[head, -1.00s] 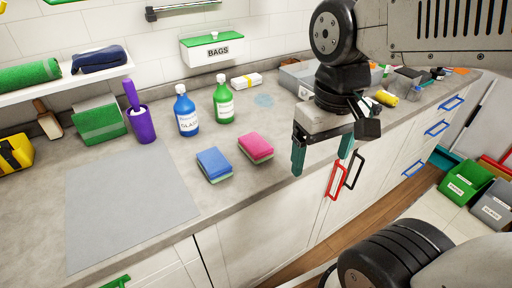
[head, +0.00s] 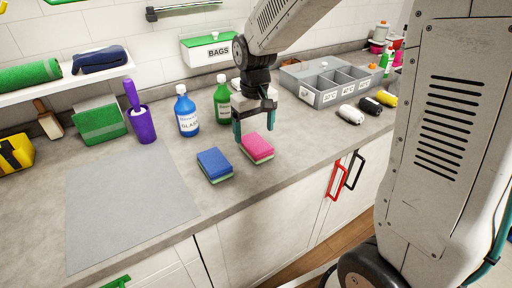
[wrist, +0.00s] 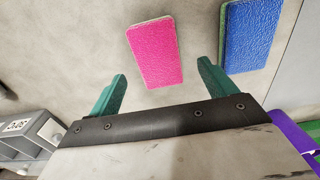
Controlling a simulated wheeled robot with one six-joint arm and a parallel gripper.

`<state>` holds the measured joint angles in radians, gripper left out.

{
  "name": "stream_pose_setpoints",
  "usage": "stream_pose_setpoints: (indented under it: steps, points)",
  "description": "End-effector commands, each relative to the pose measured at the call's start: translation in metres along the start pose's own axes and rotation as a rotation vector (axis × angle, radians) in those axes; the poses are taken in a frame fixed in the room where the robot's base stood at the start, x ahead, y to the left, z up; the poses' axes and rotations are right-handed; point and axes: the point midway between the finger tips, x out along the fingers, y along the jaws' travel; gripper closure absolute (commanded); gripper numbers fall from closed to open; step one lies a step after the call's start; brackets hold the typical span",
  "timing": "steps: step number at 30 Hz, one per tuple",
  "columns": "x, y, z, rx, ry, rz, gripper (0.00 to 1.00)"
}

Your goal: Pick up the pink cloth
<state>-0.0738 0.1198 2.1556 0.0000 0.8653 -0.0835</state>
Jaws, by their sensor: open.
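The pink cloth (head: 257,147) looks like a flat pink pad with a green underside. It lies on the grey counter, just right of a similar blue pad (head: 214,164). My gripper (head: 255,137) is open and empty, pointing down above the pink cloth and toward its back. In the wrist view, the pink cloth (wrist: 154,52) lies beyond and between my two green fingertips, and the fingers do not visibly touch it. The blue pad (wrist: 251,38) is beside it on the right.
A blue bottle (head: 187,115) and a green bottle (head: 222,105) stand behind the pads, close to my gripper. A grey divided tray (head: 325,98) is at the back right. A grey mat (head: 130,210) lies left. The counter in front of the pads is clear.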

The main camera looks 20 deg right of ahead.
Motion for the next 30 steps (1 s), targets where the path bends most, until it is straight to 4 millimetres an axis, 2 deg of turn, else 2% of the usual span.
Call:
stream_pose_setpoints:
  steps: [10, 14, 20, 25, 30]
  points:
    - [0.048, 0.003, 0.002, 0.001, -0.004, 0.000, 0.16]
    - [0.055, 0.003, 0.002, 0.001, -0.001, 0.000, 0.16]
    - [0.055, 0.002, 0.002, 0.000, -0.001, 0.000, 0.16]
    - [0.055, 0.002, 0.002, 0.000, -0.001, 0.000, 0.64]
    - [0.055, 0.002, 0.002, 0.000, -0.001, 0.000, 0.65]
